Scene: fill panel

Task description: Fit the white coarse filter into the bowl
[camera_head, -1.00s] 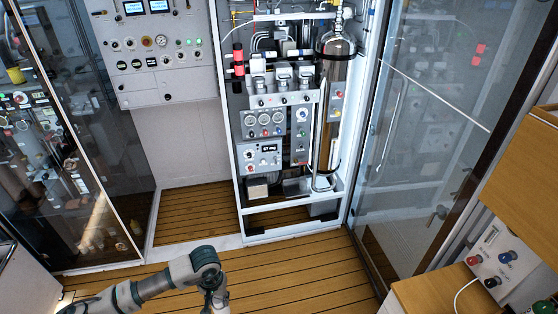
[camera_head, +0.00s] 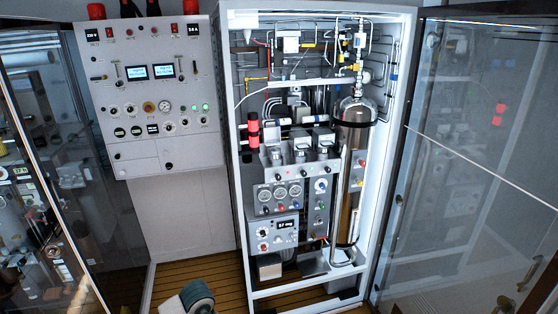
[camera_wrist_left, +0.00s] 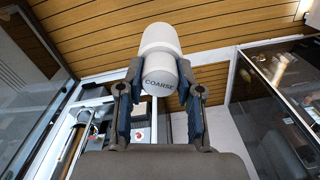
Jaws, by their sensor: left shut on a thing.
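The white coarse filter (camera_wrist_left: 158,45) is a white cylinder with a rounded end, marked "COARSE" on its nearer part. My left gripper (camera_wrist_left: 160,72) is shut on it, one finger on each side, in the left wrist view. The filter does not show in the head view, where only a rounded joint of my left arm is seen at the bottom edge. I cannot tell which part is the bowl; small grey-topped units (camera_head: 300,153) stand in a row inside the open cabinet. My right gripper is in neither view.
The white-framed cabinet (camera_head: 247,278) holds pipes, gauges, a readout box (camera_head: 273,236) and a tall metal cylinder (camera_head: 352,178). A glass door (camera_head: 460,170) is on the right. A control panel (camera_head: 150,90) hangs to the left. Plank floor (camera_head: 225,280) lies below.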

